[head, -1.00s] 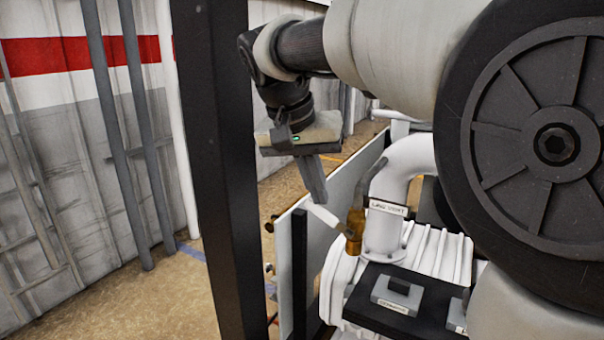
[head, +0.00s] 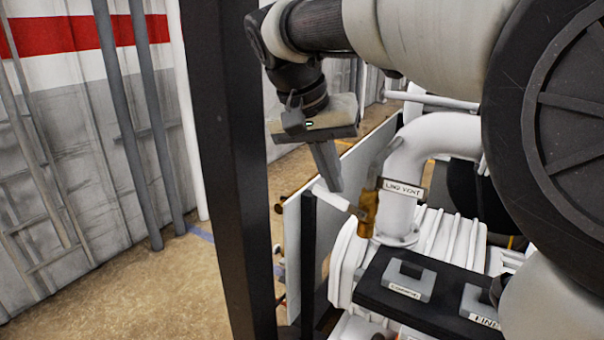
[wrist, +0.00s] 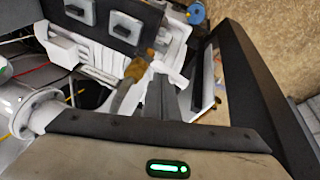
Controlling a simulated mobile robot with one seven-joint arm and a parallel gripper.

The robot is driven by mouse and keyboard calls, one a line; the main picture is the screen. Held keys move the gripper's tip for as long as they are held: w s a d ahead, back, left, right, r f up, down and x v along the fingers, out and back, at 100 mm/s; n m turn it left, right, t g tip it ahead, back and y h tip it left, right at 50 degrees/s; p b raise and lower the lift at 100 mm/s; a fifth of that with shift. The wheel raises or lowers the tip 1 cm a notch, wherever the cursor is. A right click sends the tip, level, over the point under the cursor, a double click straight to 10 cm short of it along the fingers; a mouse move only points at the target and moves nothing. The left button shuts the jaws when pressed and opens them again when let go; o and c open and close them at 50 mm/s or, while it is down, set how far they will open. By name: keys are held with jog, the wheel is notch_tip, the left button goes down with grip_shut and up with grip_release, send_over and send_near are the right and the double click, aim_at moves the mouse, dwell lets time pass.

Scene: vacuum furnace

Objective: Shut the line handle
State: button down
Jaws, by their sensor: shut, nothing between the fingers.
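The line vent is a thick white elbow pipe (head: 435,142) with a "LINE VENT" label (head: 402,188). A short white tube (head: 329,197) sticks out of the brass body to the left. In the wrist view the brass body (wrist: 139,67) and handle (wrist: 124,101) lie just left of my fingers. My gripper (head: 337,188) is shut and empty, pointing down left of the handle; I see no clear contact.
A dark upright post (head: 225,150) stands left of my gripper. A black panel with grey switch blocks (head: 405,281) lies below the pipe, beside white ribbed machinery (head: 440,236). A pale panel edge (head: 292,235) stands behind the tube. Open floor (head: 130,295) lies to the left.

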jog(key=shift+r, duration=0.1)
jog(key=p+v, duration=0.2)
jog(key=v, duration=1.5)
jog(key=shift+a, duration=0.15)
jog(key=shift+r, duration=0.1)
jog(key=s+d+f+n+t+y, duration=0.1)
jog(key=s+d+f+n, duration=0.15)
jog(key=s+f, duration=0.4)
jog(key=s+d+f+n+t+y, duration=0.1)
jog(key=s+d+f+y, duration=0.2)
jog(key=f, duration=0.6)
jog(key=s+d+f+n+t, duration=0.1)
jog(key=s+d+f, duration=0.35)
jog(key=f, duration=0.25)
notch_tip(320, 180, up, 19)
jog(key=n+g+y+b, duration=0.1)
jog(key=n+g+y, duration=0.25)
jog(key=n, duration=0.75)
send_over(359, 208)
jog(key=shift+t, duration=0.35)
jog(key=x, duration=0.9)
jog(key=b+x, duration=0.1)
jog(key=x, duration=0.3)
jog(key=shift+s+d+f, duration=0.15)
jog(key=shift+s+f, duration=0.1)
jog(key=shift+f, duration=0.2)
